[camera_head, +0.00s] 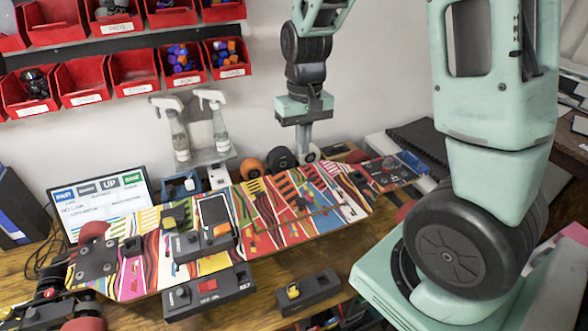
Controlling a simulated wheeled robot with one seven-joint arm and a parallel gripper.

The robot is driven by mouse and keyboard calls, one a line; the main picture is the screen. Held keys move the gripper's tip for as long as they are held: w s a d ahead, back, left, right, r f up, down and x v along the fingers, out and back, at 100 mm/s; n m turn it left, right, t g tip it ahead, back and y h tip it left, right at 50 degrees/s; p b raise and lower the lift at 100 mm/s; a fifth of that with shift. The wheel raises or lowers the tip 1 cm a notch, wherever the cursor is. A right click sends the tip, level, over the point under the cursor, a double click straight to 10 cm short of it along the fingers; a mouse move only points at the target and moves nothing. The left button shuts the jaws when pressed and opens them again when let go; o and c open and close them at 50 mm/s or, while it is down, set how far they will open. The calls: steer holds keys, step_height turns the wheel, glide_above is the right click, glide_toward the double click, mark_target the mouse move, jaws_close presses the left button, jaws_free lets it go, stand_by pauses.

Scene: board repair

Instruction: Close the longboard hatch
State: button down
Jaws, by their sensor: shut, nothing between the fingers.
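The longboard (262,238) lies across the workbench, with a deck of multicoloured stripes. Red wheels show at its left end. A thin dark line on the middle of the deck may be an edge of the hatch (300,214); I cannot tell how far open the hatch is. My gripper (304,155) points down at the far side of the board, near its back edge and the round wheels there. Its fingers are together and hold nothing. The fingertips are small in view, and I cannot tell whether they touch anything.
Dark boxes with coloured buttons (208,292) sit on and in front of the board's left half. Another box (308,292) lies at the front. Spray bottles (218,125), a tilted screen (98,202) and wheels (281,158) stand behind. Red bins (133,70) hang on the wall.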

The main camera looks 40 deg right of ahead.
mark_target(303, 203)
steer(key=f, duration=0.4)
steer(key=f+p, duration=0.1)
steer(key=f, duration=0.9)
steer(key=shift+s+a, duration=0.3)
steer(key=shift+s, duration=0.05)
steer(key=shift+s+f+b, duration=0.2)
steer(key=shift+f+b, duration=0.15)
steer(key=shift+f, duration=0.25)
steer(key=shift+s+a+f, duration=0.1)
steer(key=shift+s+f, duration=0.05)
steer(key=shift+f, duration=0.1)
steer(key=shift+s+r, duration=0.1)
steer(key=shift+s, duration=0.05)
